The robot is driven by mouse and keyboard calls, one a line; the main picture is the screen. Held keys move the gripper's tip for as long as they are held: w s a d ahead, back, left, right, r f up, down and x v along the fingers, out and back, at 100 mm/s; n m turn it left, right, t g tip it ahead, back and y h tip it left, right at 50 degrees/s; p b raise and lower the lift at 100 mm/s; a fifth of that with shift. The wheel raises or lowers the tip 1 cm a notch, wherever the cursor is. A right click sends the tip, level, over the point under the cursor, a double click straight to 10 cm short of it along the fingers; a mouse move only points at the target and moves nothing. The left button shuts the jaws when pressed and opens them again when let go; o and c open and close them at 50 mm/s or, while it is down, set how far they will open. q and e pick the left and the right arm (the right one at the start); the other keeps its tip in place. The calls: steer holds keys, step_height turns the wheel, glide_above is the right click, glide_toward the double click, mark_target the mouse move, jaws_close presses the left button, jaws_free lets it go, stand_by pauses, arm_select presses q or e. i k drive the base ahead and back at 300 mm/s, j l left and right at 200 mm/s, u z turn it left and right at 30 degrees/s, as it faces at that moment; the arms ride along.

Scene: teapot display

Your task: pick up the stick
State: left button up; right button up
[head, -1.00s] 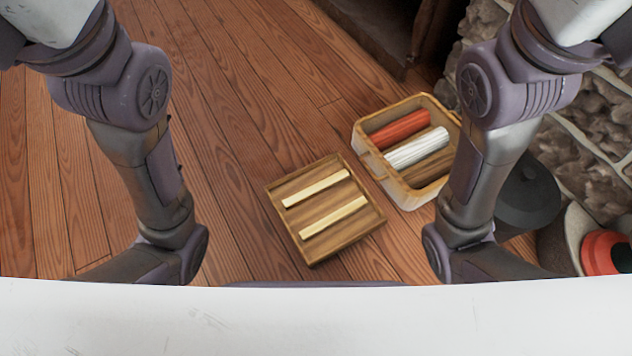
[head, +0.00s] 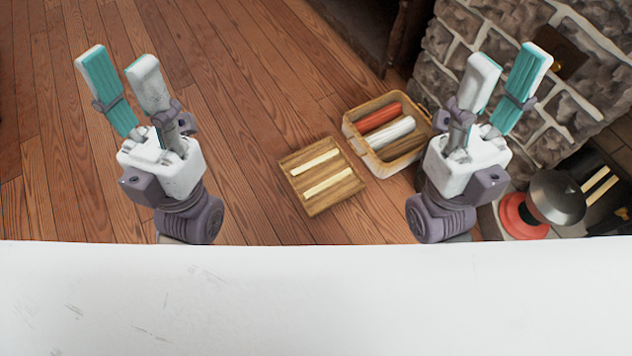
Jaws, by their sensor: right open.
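Two pale sticks, an upper one (head: 315,162) and a lower one (head: 327,184), lie side by side on a square wooden tray (head: 318,208) on the floor. A red stick-like piece (head: 381,116) and a white one (head: 391,132) lie in a wooden box (head: 380,167) beside the tray. My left gripper (head: 116,75) is open and empty, left of the tray, fingers pointing up in the picture. My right gripper (head: 506,75) is open and empty, right of the box. Its arm hides part of the box's right side.
A dark pan-like object (head: 556,197) sits at the right over a red round thing (head: 520,217). Two more pale sticks (head: 600,185) show beside it. A stone wall (head: 440,50) stands at the back right. The wooden floor on the left is clear.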

mark_target(328, 156)
steer(key=k+z, duration=0.2)
steer(key=z, duration=1.45)
steer(key=j+z, duration=0.25)
steer(key=j, duration=0.3)
steer(key=j+z, duration=0.25)
steer(key=j, duration=0.25)
steer(key=k+j+z, duration=0.25)
steer(key=j, duration=0.25)
steer(key=j+z, duration=0.25)
steer(key=j, duration=0.25)
steer(key=k+j, duration=0.15)
steer(key=j, duration=0.25)
steer(key=k+j, duration=0.15)
steer(key=j, duration=0.2)
steer(key=k+j, duration=0.1)
steer(key=j, duration=0.3)
steer(key=k+j, duration=0.15)
steer(key=j, duration=0.2)
steer(key=k+j, duration=0.15)
steer(key=j, duration=0.25)
steer(key=k+j, duration=0.15)
steer(key=j, duration=0.2)
